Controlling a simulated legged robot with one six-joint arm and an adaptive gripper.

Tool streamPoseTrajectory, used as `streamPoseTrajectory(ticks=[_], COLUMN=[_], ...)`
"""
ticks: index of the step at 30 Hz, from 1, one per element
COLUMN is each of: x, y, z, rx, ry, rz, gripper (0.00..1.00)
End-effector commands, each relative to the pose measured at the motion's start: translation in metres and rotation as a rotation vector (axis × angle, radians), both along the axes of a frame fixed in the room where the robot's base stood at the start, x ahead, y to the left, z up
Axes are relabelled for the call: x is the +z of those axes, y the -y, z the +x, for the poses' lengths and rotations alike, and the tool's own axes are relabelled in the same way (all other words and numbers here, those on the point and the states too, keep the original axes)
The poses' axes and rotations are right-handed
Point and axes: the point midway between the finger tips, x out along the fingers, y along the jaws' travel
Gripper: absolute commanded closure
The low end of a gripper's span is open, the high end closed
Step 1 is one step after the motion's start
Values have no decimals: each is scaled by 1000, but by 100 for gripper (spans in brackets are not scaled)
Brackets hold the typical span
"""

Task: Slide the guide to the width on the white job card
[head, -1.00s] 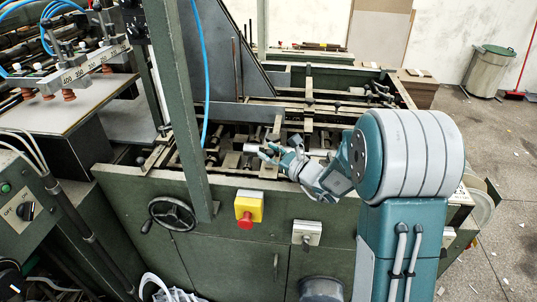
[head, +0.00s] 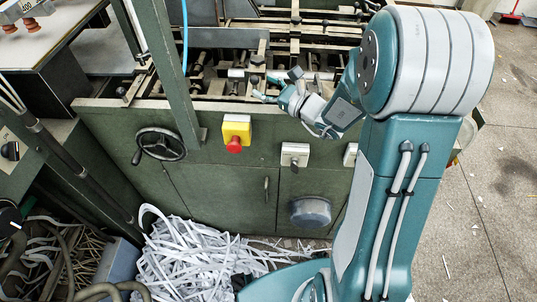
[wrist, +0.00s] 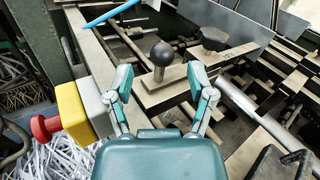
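My gripper (wrist: 160,79) is open and empty, its two fingers spread on either side of a black ball knob (wrist: 162,54). The knob stands upright on a flat metal bar (wrist: 168,86), which looks like part of the guide. The fingers are not visibly closed on it, and I cannot tell whether they touch the bar. A black clamp knob (wrist: 215,39) sits further right along the same assembly. In the head view my gripper (head: 276,84) is over the machine's front side. I cannot make out a white job card in either view.
The green machine (head: 110,125) has a yellow box with a red button (head: 236,132) on its front, also close left of my gripper in the wrist view (wrist: 73,108). A handwheel (head: 160,144) sticks out. A green post (head: 175,75) rises left. Paper strips (head: 190,255) lie below.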

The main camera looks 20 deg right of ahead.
Motion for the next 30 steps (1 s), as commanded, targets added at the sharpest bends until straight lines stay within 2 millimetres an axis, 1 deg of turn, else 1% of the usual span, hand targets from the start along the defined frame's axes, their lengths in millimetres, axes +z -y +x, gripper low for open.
streamPoseTrajectory(ticks=[1, 12, 15, 18, 23, 30], x=[1, 0, 7, 11, 16, 22], y=[7, 44, 24, 9, -12, -41], z=[-7, -57, -63, -72, -88, -117], rx=[-5, -2, 76, 141, 246, 414], ry=[1, 0, 12, 22, 40, 76], rz=[1, -1, -62, -120, -220, -395], gripper=[30, 30, 30, 30, 30, 30])
